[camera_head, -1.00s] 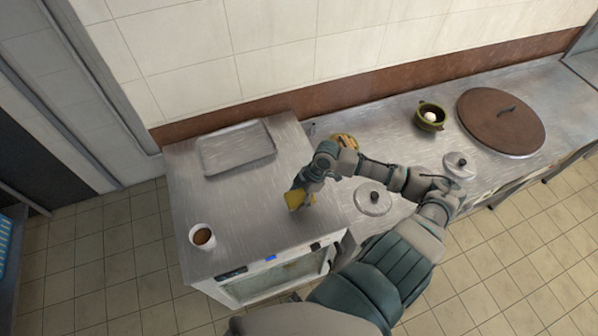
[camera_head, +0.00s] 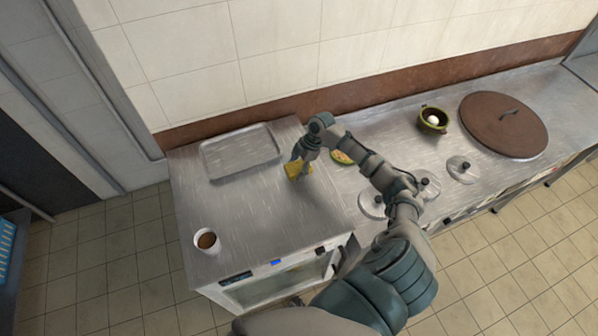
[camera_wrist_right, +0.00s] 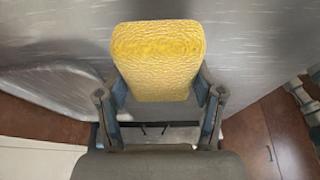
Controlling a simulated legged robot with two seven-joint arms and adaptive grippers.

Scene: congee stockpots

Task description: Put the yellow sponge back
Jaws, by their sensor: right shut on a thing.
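The yellow sponge (camera_head: 297,170) is held by my right gripper (camera_head: 302,164) over the right part of the steel counter top, to the right of the grey metal tray (camera_head: 240,150). In the right wrist view the sponge (camera_wrist_right: 158,58) sticks out between the two fingers of my right gripper (camera_wrist_right: 160,100), which are closed on its sides. I cannot tell whether the sponge touches the counter. The tray is empty. My left gripper is not in view.
A white cup of brown liquid (camera_head: 206,241) stands near the counter's front left. To the right are several metal lids (camera_head: 462,169), a green pot with a white round thing (camera_head: 432,118) and a large brown lid (camera_head: 503,124). The counter's middle is clear.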

